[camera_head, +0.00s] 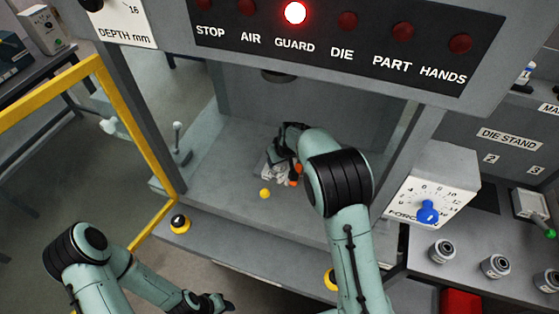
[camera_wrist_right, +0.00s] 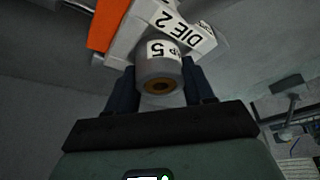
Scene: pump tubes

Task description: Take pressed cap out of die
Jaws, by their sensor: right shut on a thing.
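In the right wrist view my right gripper (camera_wrist_right: 157,82) is shut on a grey cylindrical cap (camera_wrist_right: 150,70). The cap has a white label, partly cut off, with a 5, and a brown ring with a dark hole on the end facing the camera. Just behind it is a white block, the die (camera_wrist_right: 185,28), labelled "DIE 2"; I cannot tell whether the cap is still seated in it. In the head view the die (camera_head: 281,177) is on the press bed, partly hidden by my right gripper (camera_head: 277,158). My left gripper (camera_head: 215,304) is low at the bottom edge, its jaws unclear.
The press frame surrounds my right arm, with a dark ram (camera_head: 279,76) above. A yellow ball (camera_head: 265,193) shows on the bed (camera_head: 225,190). A yellow guard bar (camera_head: 135,125) stands left. A force dial (camera_head: 431,195) and several grey cylinders (camera_head: 442,252) are right. The GUARD lamp (camera_head: 295,13) glows red.

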